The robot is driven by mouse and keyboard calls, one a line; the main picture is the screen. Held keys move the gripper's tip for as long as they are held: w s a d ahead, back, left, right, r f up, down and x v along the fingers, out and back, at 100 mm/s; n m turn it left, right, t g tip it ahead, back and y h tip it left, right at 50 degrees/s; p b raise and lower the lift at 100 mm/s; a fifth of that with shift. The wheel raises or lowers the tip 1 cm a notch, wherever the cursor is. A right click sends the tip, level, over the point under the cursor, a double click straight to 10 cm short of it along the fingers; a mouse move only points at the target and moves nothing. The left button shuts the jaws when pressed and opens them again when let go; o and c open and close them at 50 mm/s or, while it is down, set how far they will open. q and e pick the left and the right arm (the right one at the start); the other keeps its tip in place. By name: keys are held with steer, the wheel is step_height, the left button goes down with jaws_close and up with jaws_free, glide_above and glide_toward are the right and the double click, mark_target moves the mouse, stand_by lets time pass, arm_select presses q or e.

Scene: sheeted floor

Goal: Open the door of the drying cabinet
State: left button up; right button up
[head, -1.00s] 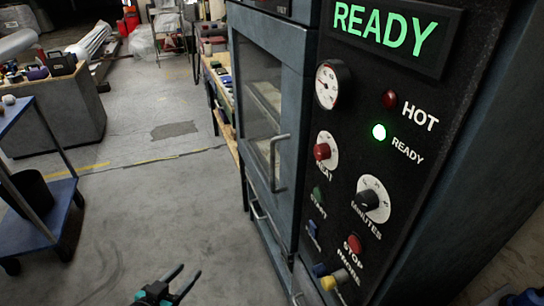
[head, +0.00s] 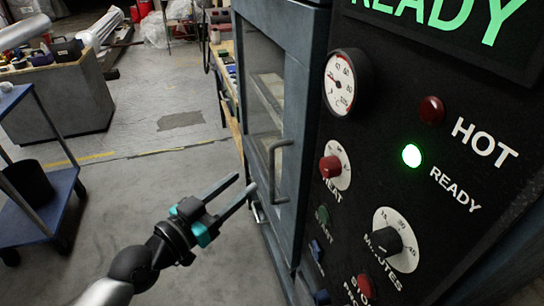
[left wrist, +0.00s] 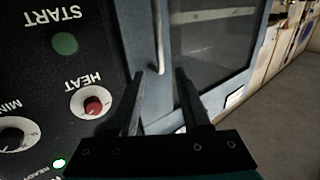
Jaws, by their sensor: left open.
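The drying cabinet's door (head: 262,85) is shut, with a grey-blue frame and a window showing racks inside. Its handle (head: 272,170) is an upright metal bar on the door's right side, and it also shows in the left wrist view (left wrist: 158,35). My left gripper (head: 245,190) is open and empty, just left of the handle's lower part in the head view. In the left wrist view its two fingers (left wrist: 160,85) point at the handle, which appears between the fingertips. I cannot tell whether they touch. My right gripper is out of view.
The control panel (head: 400,200), with knobs, a gauge and a lit green lamp, stands right of the door. A blue cart (head: 30,215) is at the left. A workbench (head: 222,70) stands behind the cabinet. The floor between is clear.

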mark_target(270, 161)
arm_select(q)
steer(key=x, duration=1.1)
jaws_close()
stand_by(1.2)
